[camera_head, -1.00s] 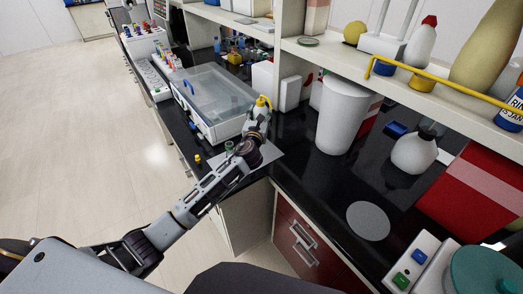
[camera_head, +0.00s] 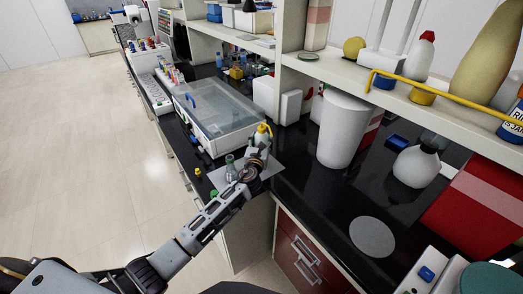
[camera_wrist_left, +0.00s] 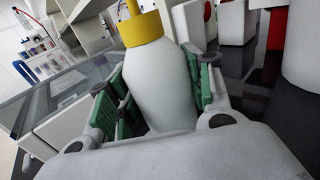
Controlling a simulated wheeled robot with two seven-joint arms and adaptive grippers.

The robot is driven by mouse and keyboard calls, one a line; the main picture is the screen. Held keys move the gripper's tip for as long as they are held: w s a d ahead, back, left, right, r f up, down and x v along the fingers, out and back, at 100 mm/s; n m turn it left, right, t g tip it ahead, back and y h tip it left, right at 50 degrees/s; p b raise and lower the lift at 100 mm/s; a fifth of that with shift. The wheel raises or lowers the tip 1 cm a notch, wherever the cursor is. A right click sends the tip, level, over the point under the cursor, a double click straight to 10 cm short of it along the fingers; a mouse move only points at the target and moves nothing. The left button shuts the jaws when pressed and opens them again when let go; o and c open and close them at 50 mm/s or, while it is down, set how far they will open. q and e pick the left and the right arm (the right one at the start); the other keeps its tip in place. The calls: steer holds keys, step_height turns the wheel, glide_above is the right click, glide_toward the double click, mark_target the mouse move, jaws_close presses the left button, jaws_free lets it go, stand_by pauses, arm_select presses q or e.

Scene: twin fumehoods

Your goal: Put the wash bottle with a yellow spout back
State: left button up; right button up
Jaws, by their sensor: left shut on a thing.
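The wash bottle (camera_head: 262,141) has a white body and a yellow top. It stands upright in my left gripper (camera_head: 257,158), near the right front corner of the clear-lidded box. In the left wrist view the bottle (camera_wrist_left: 158,85) fills the space between the green finger pads of the left gripper (camera_wrist_left: 155,105), which is shut on it. The yellow collar is above the fingers. The bottle's base is hidden by the gripper, so I cannot tell whether it touches the surface. My right gripper is not in view.
A grey mat (camera_head: 266,178) lies below the gripper, with a small flask (camera_head: 230,168) left of it. The clear-lidded box (camera_head: 218,115) stands behind. A white cylinder (camera_head: 342,135) and a white bottle (camera_head: 416,166) stand right. Black worktop (camera_head: 305,185) is free between mat and cylinder.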

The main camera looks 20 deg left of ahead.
arm_select(q)
steer(key=shift+f, duration=0.15)
steer(key=shift+f+b, duration=0.5)
steer(key=shift+f, duration=1.3)
steer(key=shift+f, duration=0.1)
steer(key=o, duration=0.7)
steer(key=shift+c, duration=0.2)
